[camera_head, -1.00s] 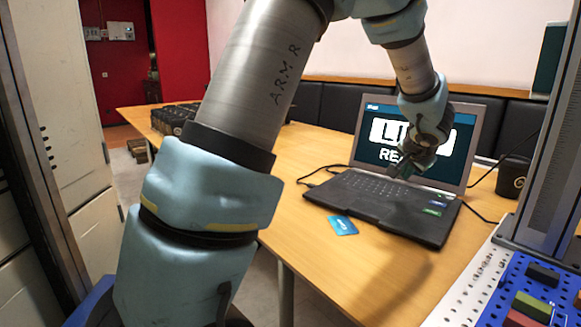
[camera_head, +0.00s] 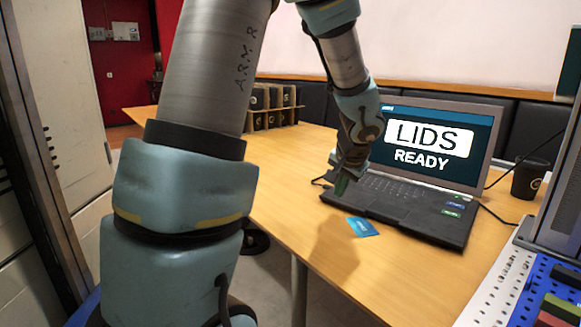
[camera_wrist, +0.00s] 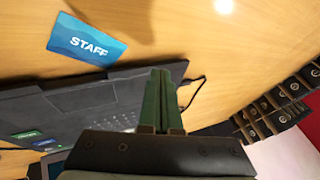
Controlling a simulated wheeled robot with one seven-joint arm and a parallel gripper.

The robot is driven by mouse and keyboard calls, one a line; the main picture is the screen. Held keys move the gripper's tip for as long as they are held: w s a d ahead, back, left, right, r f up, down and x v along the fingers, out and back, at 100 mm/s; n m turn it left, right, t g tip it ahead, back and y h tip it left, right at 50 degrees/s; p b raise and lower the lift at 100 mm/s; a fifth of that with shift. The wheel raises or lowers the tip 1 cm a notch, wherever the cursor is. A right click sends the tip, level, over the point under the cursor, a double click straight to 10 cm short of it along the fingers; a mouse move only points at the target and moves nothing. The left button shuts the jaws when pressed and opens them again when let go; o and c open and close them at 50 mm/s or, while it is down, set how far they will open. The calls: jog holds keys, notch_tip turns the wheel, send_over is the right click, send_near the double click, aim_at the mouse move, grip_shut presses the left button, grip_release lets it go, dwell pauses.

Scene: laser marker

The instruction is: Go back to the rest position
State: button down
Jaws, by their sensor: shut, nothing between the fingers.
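My gripper (camera_head: 342,184) is in the air over the left end of the laptop's keyboard side in the head view. Its green fingers (camera_wrist: 161,100) are together and empty in the wrist view. The open laptop (camera_head: 400,205) stands on the wooden table (camera_head: 290,215), and its screen (camera_head: 425,146) reads "LIDS READY". A blue card (camera_head: 362,227) lies flat on the table in front of the laptop. In the wrist view this card (camera_wrist: 86,40) reads "STAFF".
A dark cup (camera_head: 528,178) stands right of the laptop, near cables. A rack of dark items (camera_head: 270,106) sits at the table's back left. A perforated board (camera_head: 500,285) with coloured blocks is at the lower right. The table's front middle is clear.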

jog(key=s+a+f+n+g, duration=0.1)
jog(key=s+a, duration=0.1)
jog(key=a, duration=0.2)
jog(key=s+a+n+g, duration=0.1)
jog(key=s+a, duration=0.2)
jog(key=a, duration=0.2)
jog(key=s+a+f+n+g, duration=0.1)
jog(key=s+a+n, duration=0.1)
jog(key=a, duration=0.2)
jog(key=shift+s+a+f+y, duration=0.2)
jog(key=shift+f+y, duration=0.1)
jog(key=shift+f, duration=0.05)
jog(key=s+a+f+n+g+h, duration=0.1)
jog(key=s+a+f+n+g, duration=0.15)
jog(key=s+a, duration=0.45)
notch_tip(320, 180, up, 17)
jog(key=d+p, duration=0.1)
jog(key=p, duration=1.5)
jog(key=shift+s+d+n+t, duration=0.3)
jog(key=shift+n+t, duration=0.05)
jog(key=shift+t, duration=0.1)
jog(key=shift+f, duration=0.15)
